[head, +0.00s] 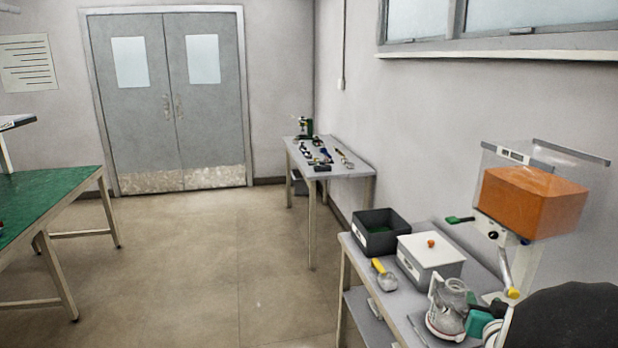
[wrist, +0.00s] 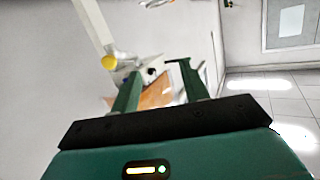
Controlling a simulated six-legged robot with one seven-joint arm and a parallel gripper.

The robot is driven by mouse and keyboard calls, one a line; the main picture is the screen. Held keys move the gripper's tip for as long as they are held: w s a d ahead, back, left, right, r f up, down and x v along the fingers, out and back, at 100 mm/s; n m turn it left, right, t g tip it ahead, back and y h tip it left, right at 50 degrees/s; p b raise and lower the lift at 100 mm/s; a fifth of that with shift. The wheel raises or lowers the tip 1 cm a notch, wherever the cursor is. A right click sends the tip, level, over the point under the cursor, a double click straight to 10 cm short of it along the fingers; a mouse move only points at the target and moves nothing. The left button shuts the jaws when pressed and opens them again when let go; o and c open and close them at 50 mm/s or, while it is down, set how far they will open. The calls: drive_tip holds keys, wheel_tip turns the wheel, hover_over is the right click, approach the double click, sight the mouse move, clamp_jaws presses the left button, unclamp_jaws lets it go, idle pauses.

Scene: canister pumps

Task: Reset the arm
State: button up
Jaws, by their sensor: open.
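My gripper (wrist: 155,70) shows in the wrist view, with two green fingers spread apart and nothing between them that I can see being held. In the head view I cannot make out the fingers. A large dark rounded shape covers the lower right corner there, with teal parts beside it.
A green-topped table (head: 45,205) stands left. The middle floor is clear.

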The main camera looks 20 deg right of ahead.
drive_tip(key=w+a+r+n+g+y, duration=0.1)
drive_tip(key=w+a, duration=0.2)
drive_tip(key=a, duration=0.3)
drive_tip(key=w+a+r+n+y, duration=0.1)
drive_tip(key=w+a+r+y, duration=0.15)
drive_tip(key=a, duration=0.35)
drive_tip(key=s+a+r+n+g+y, duration=0.1)
drive_tip(key=s+a+n+g+y, duration=0.2)
drive_tip(key=a, duration=1.5)
drive_tip(key=s+a+n+g+y, duration=0.2)
drive_tip(key=s+a, duration=0.5)
drive_tip(key=a, duration=0.4)
drive_tip(key=shift+a+r+n+g+y, duration=0.15)
drive_tip(key=shift+a+n+g+y, duration=0.2)
drive_tip(key=shift+n+y, duration=0.45)
drive_tip(key=shift+d, duration=0.15)
drive_tip(key=shift+c, duration=1)
drive_tip(key=shift+d, duration=0.1)
